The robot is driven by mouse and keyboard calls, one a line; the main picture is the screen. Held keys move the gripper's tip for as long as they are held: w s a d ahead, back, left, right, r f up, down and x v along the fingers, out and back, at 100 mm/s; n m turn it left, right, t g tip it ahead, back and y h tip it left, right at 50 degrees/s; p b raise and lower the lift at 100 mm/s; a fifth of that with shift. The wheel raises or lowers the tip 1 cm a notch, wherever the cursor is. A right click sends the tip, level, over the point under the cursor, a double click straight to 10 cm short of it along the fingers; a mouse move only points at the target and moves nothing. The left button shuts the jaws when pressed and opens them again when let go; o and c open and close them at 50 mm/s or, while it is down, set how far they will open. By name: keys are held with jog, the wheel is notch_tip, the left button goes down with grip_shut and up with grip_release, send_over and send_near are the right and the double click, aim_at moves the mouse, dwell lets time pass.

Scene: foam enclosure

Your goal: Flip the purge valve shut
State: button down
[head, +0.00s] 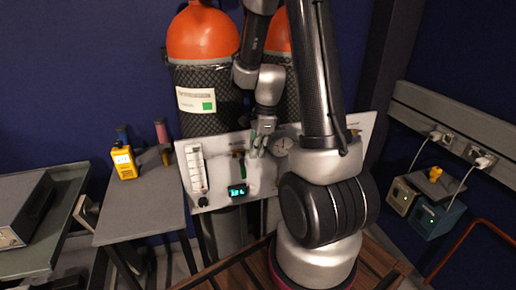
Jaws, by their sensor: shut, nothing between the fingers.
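A pale panel (222,178) stands in front of two orange-topped cylinders. On it are a flow tube (196,170), a small lit display (237,190), a round gauge (282,144) and a green lever-like part (242,171) under a brass fitting. This green part may be the purge valve's handle; I cannot tell for sure. My gripper (257,152) points down at the panel, between the green part and the gauge. It is shut with nothing held. Whether it touches the panel is unclear. My arm hides the panel's right part; a small yellow part (355,132) shows at its right edge.
The orange-topped cylinder (203,35) stands behind the panel. A grey side table (140,200) at left holds a yellow handheld meter (123,162). Two small boxes (436,215) with plugged cords sit at right. A slatted wooden surface (240,272) lies below.

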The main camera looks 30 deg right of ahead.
aim_at(242, 166)
jog(key=f, duration=0.4)
jog(key=a+f, duration=0.1)
jog(key=f, duration=0.1)
jog(key=shift+w+f, duration=0.1)
jog(key=shift+w+a+f, duration=0.15)
jog(key=shift+a+f, duration=0.05)
jog(key=shift+a, duration=0.35)
